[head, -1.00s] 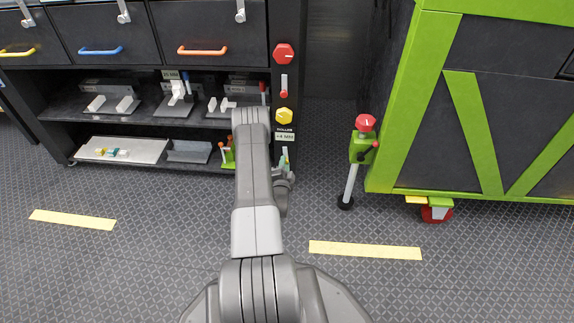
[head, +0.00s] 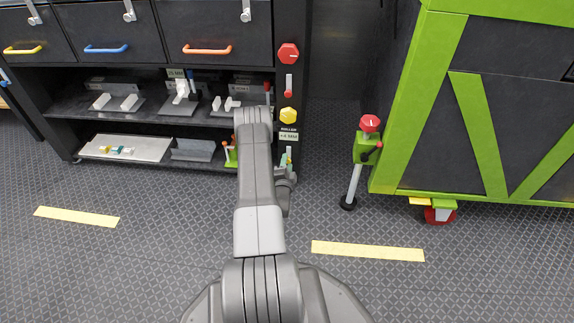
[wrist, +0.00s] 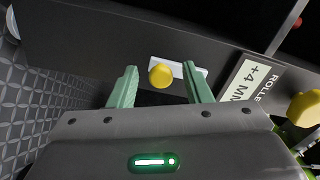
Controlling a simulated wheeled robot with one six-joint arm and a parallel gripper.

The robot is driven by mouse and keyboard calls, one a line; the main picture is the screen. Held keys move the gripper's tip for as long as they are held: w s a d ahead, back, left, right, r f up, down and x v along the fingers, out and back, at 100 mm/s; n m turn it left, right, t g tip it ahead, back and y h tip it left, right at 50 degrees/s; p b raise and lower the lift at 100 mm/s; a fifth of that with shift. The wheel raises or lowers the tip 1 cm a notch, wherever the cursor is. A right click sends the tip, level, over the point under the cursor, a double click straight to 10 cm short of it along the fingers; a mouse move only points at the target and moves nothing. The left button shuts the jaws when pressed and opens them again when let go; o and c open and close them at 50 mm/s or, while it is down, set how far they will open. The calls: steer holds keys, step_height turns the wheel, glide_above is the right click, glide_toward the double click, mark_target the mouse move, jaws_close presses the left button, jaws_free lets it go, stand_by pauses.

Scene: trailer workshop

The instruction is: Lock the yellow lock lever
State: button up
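A round yellow knob (wrist: 161,76), which looks like the end of the yellow lock lever, sits on a white plate (wrist: 190,70) on the dark cabinet post in the wrist view. My gripper (wrist: 163,88) is open, with its two green fingers apart. The knob appears between the fingertips, nearer the left one; I cannot tell whether it is between them in depth. No contact shows. In the head view the lever's spot, below the "+4 MM" label (head: 289,136), is mostly hidden by my arm and gripper.
A yellow hexagonal knob (head: 289,116), a red lever (head: 289,83) and a red knob (head: 288,53) are higher on the post. Shelves with fixtures lie to the left. A red-topped green stand (head: 368,146) and a green-framed cart (head: 385,150) stand right.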

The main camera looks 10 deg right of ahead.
steer(key=p+v, duration=0.4)
steer(key=v, duration=0.9)
steer(key=shift+s, duration=0.4)
steer(key=shift+a+r, duration=0.1)
steer(key=b+x, duration=0.4)
steer(key=x, duration=1)
steer(key=shift+s, duration=0.15)
